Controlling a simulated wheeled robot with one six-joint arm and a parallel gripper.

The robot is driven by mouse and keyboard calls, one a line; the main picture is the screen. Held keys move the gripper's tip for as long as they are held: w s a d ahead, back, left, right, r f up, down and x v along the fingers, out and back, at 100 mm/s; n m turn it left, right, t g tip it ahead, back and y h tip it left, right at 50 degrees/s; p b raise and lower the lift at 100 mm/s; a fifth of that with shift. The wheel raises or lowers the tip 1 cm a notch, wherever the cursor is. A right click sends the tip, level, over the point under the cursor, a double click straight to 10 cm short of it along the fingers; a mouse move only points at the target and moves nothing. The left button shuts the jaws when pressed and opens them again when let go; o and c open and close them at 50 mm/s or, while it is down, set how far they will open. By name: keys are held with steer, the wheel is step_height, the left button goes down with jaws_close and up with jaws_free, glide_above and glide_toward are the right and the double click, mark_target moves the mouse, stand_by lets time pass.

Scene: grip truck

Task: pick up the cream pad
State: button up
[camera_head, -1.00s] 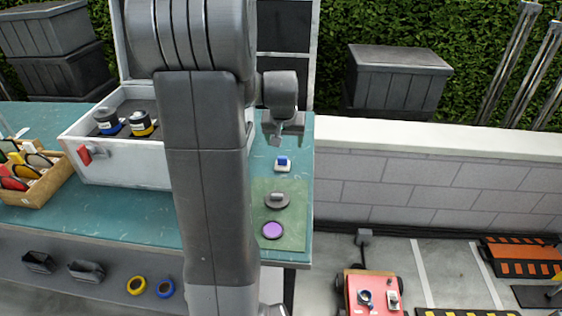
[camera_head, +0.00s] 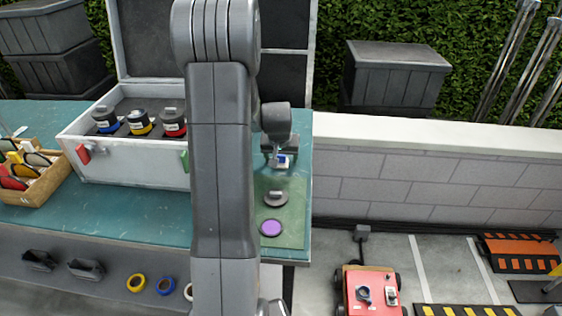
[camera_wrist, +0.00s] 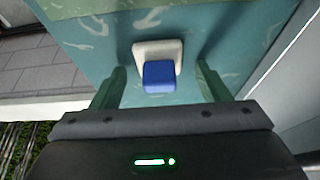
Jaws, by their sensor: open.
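The cream pad (camera_wrist: 145,51) lies on the teal tabletop with a blue block (camera_wrist: 159,77) on it. In the wrist view the pad is just beyond my open gripper (camera_wrist: 160,80), roughly between the two green fingers and not touched by them. In the head view my gripper (camera_head: 280,162) hangs right over the blue block and the pad, hiding part of them. The jaws are empty.
A green mat (camera_head: 293,209) with a dark round disc (camera_head: 276,199) and a purple disc (camera_head: 271,228) lies nearer on the table (camera_head: 130,212). A white open case (camera_head: 130,169) with several jars stands left. A low block wall (camera_head: 420,180) is right.

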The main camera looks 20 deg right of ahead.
steer(key=shift+c, duration=0.2)
steer(key=c, duration=1)
steer(key=shift+r, duration=0.15)
step_height(320, 180, up, 10)
steer(key=shift+f, duration=0.1)
